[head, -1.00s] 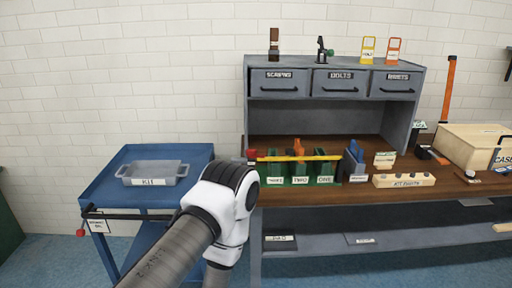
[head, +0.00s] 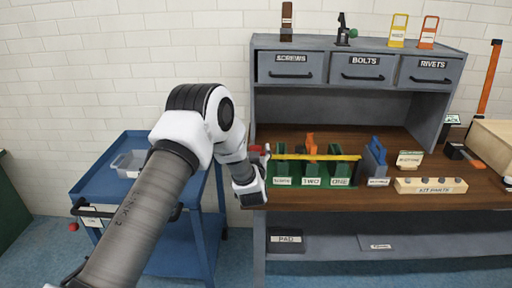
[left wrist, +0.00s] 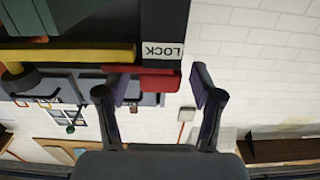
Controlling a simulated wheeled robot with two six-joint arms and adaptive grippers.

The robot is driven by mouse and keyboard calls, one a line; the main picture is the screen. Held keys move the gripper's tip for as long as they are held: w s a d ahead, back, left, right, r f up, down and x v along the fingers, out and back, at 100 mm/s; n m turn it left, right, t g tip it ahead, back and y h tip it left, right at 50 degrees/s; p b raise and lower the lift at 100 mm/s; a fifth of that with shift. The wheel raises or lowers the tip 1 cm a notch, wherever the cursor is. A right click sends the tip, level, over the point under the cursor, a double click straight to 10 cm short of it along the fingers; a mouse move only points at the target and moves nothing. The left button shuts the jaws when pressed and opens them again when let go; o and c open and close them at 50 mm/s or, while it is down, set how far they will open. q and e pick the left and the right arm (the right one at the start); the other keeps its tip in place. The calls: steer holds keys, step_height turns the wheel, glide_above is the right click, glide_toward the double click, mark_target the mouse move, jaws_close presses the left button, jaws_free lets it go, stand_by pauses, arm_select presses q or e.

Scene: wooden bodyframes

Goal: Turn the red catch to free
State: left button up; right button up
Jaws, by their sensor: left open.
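The red catch (head: 257,149) is at the left end of a yellow bar (head: 310,157), which runs across the front of the green bins at the bench's left edge. The left wrist view shows the red catch (left wrist: 152,80) beside a white label reading LOCK, seen upside down. My left gripper (left wrist: 158,84) is open there, its two fingers apart, with the red catch appearing partly between them. I cannot tell whether they touch it. In the head view my left wrist is just below the catch; its fingers are hard to make out. My right gripper is out of view.
Green bins (head: 284,172) labelled with numbers stand on the wooden bench, with a blue holder (head: 375,158) and a kit parts block (head: 430,186) to their right. A blue cart (head: 95,180) with a grey tray (head: 130,163) stands left, partly behind my arm.

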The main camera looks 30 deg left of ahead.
arm_select(q)
steer(key=shift+w+a+r, duration=0.1)
steer(key=shift+w+a, duration=0.1)
steer(key=shift+w, duration=0.05)
steer(key=shift+s+d+r, duration=0.1)
steer(key=shift+r, duration=0.05)
steer(key=c, duration=1.2)
steer(key=shift+o, duration=0.2)
